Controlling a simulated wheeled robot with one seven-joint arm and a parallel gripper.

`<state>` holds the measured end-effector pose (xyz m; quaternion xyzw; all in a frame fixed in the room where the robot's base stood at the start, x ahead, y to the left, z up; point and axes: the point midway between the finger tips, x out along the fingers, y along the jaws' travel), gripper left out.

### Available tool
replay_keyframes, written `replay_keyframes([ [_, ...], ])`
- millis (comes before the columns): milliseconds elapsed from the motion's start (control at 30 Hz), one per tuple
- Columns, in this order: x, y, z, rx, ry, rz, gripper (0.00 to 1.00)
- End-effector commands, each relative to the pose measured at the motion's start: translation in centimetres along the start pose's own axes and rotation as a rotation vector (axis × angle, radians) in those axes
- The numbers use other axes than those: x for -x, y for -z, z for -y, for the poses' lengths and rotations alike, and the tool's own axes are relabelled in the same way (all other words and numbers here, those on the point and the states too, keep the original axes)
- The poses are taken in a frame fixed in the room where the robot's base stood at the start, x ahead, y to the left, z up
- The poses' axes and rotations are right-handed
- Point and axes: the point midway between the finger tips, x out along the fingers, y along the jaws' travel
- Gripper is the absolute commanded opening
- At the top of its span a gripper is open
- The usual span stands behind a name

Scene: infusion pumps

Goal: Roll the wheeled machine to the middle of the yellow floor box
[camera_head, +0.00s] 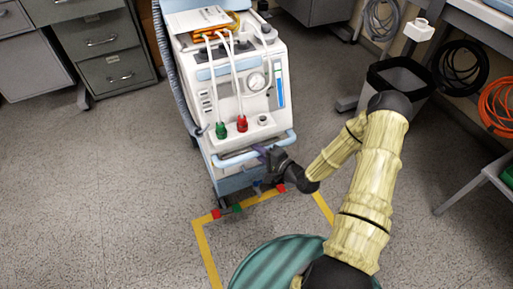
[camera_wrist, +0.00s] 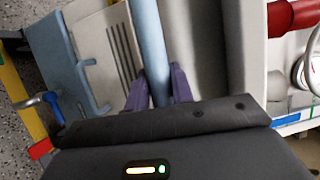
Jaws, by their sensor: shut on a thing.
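The wheeled machine (camera_head: 225,100) is a white and light-blue unit with a gauge and hoses, standing upright at the far edge of the yellow floor box (camera_head: 207,252). Its front lower end is over the box's far line. A light-blue bar handle (camera_head: 252,149) runs across its front. My gripper (camera_head: 274,158) is at the right part of this handle. In the wrist view, the purple fingers of my gripper (camera_wrist: 160,88) are closed around the blue bar (camera_wrist: 148,40). The near part of the box is hidden behind my own body.
Grey drawer cabinets (camera_head: 105,55) stand at the back left. A stool or cart edge (camera_head: 490,170) is at the right. The floor at left is clear.

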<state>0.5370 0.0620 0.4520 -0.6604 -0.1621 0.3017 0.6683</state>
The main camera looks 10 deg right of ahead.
Motion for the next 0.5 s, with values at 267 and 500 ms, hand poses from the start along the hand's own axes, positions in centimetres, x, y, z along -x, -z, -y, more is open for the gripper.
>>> replay_keyframes([
  [267, -0.04, -0.25, -0.08, -0.001, -0.001, 0.006, 0.0],
  [500, -0.02, -0.15, -0.05, 0.0, -0.001, 0.004, 0.45],
])
